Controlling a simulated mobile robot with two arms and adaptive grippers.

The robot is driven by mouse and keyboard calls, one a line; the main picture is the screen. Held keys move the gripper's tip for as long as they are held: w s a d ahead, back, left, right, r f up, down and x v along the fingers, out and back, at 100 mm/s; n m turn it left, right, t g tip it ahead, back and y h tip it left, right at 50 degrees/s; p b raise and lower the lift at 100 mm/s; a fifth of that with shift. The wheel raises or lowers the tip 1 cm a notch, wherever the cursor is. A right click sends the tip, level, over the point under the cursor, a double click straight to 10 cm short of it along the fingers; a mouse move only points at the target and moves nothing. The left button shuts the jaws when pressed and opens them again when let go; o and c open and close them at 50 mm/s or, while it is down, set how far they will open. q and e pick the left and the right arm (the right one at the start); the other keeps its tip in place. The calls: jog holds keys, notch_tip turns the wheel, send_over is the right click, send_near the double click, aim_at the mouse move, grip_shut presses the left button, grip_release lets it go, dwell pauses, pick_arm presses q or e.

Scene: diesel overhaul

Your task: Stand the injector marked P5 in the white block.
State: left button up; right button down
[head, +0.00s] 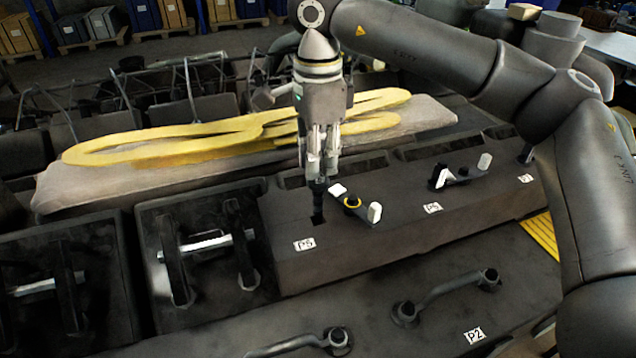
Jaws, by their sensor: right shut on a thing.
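My right gripper (319,172) points straight down over the dark engine cover and is shut on a dark, slim injector (318,203). The injector is upright above a dark square opening beside the label P5 (304,244). I cannot tell whether its lower end is still inside the opening or just above it. No mark on the injector itself is readable. I cannot make out a white block for certain in this view. My left gripper is not in view.
A clamp with white ends and a yellow ring (352,202) lies right beside the injector. Another clamp (461,174) sits farther right. A yellow sling (235,130) lies on a grey pad behind. Pipes (445,292) run in front. A pale table (612,45) stands at the upper right.

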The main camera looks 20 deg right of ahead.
jog(key=shift+r, duration=0.8)
notch_tip(320, 180, up, 11)
jog(key=p, duration=0.8)
jog(key=shift+f, duration=0.1)
dwell(1.1)
